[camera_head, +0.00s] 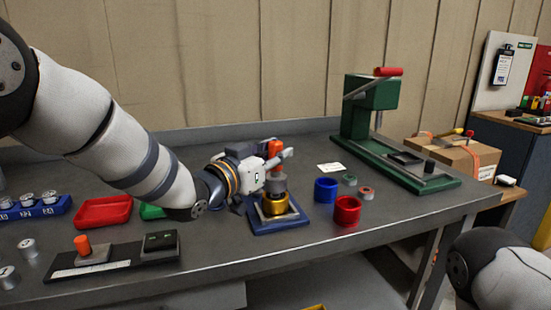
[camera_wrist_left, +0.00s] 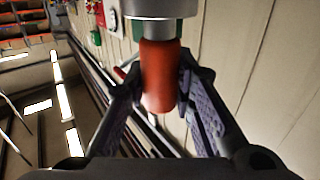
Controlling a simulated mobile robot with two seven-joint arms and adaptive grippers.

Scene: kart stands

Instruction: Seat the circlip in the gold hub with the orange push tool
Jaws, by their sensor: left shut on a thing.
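The orange push tool has an orange handle (camera_head: 275,147) and a grey lower body (camera_head: 275,184). My left gripper (camera_head: 277,158) is shut on the orange handle, which also shows between the fingers in the left wrist view (camera_wrist_left: 160,75). The tool looks about upright, with its grey end at the top of the gold hub (camera_head: 274,207); I cannot tell if they touch. The hub stands on a blue base plate (camera_head: 263,229) on the bench. The circlip cannot be made out. My right gripper is outside the view; only part of my right arm shows.
A blue cup (camera_head: 325,190) and a red cup (camera_head: 346,211) stand right of the hub. A green press (camera_head: 372,110) is behind them. A black board (camera_head: 115,262) with an orange-topped piece (camera_head: 82,245) and a red tray (camera_head: 103,212) are at left. The front bench edge is clear.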

